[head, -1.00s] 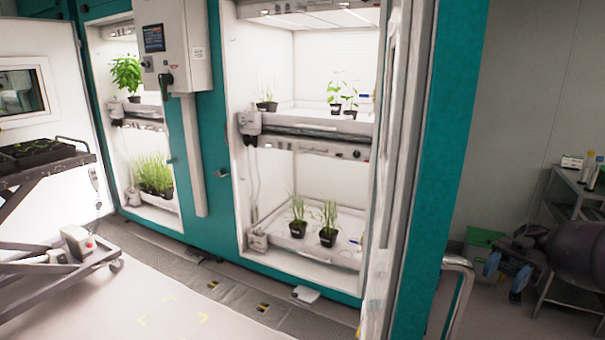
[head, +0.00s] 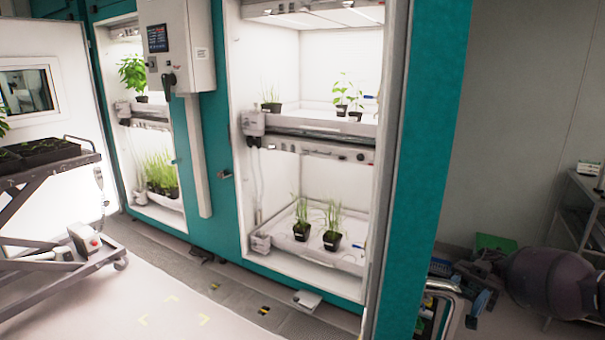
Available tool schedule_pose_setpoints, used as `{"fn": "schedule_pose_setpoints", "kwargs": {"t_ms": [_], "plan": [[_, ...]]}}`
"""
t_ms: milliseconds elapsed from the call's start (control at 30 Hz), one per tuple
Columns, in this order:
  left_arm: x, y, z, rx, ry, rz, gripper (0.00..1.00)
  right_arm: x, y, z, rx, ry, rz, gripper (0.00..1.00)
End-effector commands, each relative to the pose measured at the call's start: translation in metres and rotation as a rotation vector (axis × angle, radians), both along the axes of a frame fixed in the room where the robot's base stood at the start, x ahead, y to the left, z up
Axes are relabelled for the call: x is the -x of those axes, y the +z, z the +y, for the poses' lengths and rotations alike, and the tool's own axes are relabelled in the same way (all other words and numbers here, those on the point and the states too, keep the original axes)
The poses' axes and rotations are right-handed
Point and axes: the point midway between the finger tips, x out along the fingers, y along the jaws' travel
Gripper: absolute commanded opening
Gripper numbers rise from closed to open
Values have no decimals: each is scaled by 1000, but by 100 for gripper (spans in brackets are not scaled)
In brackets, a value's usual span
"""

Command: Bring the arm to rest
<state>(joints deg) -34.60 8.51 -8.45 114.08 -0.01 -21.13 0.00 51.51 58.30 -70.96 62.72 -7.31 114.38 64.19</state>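A grey cart (head: 70,170) with dark seedling trays (head: 40,150) stands at the left. A control box (head: 187,45) hangs between the chamber openings. The floor (head: 160,300) at front left is clear.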

Motion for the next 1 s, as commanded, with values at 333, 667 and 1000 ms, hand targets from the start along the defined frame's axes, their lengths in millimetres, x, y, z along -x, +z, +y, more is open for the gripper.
{"fn": "schedule_pose_setpoints", "kwargs": {"t_ms": [333, 667, 1000], "plan": [[0, -1, -2, 5, 2, 1, 43, 9, -40, 50, -100, -117, -15, 45], [-2, 0, -4, 8, 2, -2, 43, 24, -92, 73, -150, -524, -102, 45], [-2, 1, -4, 8, 1, -4, 43, 39, -146, 60, -21, -1055, -225, 45]]}}
